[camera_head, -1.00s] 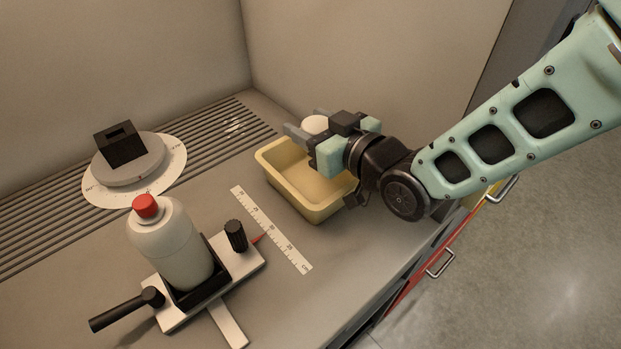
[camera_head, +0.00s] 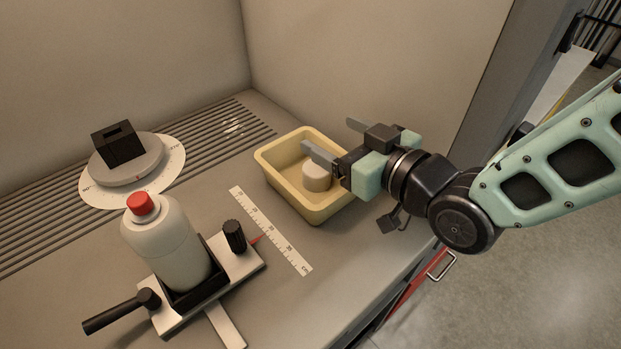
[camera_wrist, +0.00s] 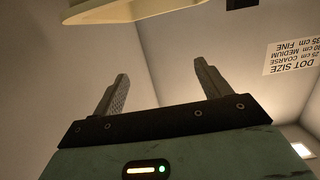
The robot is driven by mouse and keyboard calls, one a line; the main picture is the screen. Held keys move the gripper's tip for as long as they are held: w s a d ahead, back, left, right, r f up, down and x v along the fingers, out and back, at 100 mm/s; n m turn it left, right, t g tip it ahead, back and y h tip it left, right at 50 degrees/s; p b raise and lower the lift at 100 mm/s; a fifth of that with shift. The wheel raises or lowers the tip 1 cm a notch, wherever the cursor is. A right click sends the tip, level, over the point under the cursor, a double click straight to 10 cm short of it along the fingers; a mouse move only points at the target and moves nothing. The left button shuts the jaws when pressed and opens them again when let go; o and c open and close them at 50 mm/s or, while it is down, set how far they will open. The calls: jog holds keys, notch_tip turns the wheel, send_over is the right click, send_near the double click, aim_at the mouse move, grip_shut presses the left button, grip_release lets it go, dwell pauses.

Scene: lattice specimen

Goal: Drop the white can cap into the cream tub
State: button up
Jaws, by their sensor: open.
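The white can cap (camera_head: 317,177) sits inside the cream tub (camera_head: 283,196), on its floor towards the right side in the head view. My gripper (camera_head: 333,137) is open and empty, above the tub's right rim, with its fingers spread wide apart. The near finger overhangs the tub just above the cap and does not hold it. In the wrist view my gripper (camera_wrist: 163,85) has its two fingers apart with nothing between them. Part of the tub's rim (camera_wrist: 105,12) seems to show at the top of that view. The tub's right end is partly hidden by my gripper.
A white spray can with a red nozzle (camera_head: 165,240) stands in a black clamp holder at front left. A black block (camera_head: 118,143) rests on a round turntable behind it. A ruler strip (camera_head: 268,230) lies left of the tub. Booth walls rise behind.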

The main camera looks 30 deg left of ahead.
jog(key=b+v, duration=0.1)
jog(key=v, duration=1)
jog(key=shift+s, duration=0.1)
